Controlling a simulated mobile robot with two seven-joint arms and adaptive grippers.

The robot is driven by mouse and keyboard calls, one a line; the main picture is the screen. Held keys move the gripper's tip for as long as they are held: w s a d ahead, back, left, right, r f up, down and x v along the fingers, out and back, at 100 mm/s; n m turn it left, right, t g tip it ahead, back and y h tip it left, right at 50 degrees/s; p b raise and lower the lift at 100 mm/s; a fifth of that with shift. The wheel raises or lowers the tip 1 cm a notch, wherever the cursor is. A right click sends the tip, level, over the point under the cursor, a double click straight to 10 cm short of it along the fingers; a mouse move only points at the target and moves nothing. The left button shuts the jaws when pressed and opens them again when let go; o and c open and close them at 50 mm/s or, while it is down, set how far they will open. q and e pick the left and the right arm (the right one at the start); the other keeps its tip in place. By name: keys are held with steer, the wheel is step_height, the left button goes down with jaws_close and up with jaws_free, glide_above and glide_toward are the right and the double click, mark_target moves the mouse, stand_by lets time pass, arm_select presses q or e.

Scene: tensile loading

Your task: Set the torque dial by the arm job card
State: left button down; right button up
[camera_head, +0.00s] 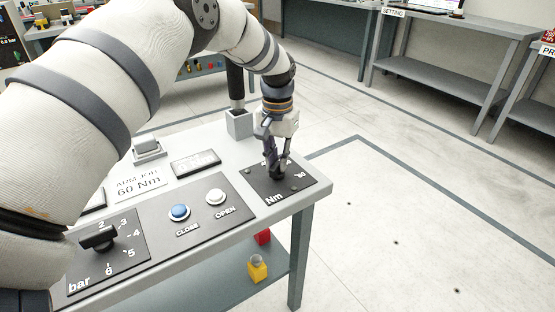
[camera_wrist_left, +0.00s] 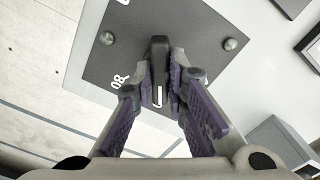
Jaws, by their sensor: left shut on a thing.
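The torque dial's dark panel (camera_head: 304,185), marked Nm, sits at the right end of the grey table. My left gripper (camera_head: 278,171) reaches down onto it and hides most of the dial and scale in the head view. In the left wrist view the fingers (camera_wrist_left: 159,88) are shut on the dark dial knob (camera_wrist_left: 158,50), one on each side. The knob's white pointer line points to the picture's bottom, with a numeral that looks like 80 beside it on the left. The arm job card (camera_head: 139,185) reads "ARM JOB 60 Nm". My right gripper is not in view.
A bar dial (camera_head: 100,239) and blue CLOSE (camera_head: 179,212) and white OPEN (camera_head: 216,197) buttons lie left of the torque panel. A dark display (camera_head: 196,162) and a grey post holder (camera_head: 239,124) stand behind. Open floor lies to the right.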

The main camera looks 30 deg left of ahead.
mark_target(277, 163)
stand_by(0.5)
arm_select(q)
steer(key=c, duration=1.6)
jaws_free()
step_height(277, 163, up, 12)
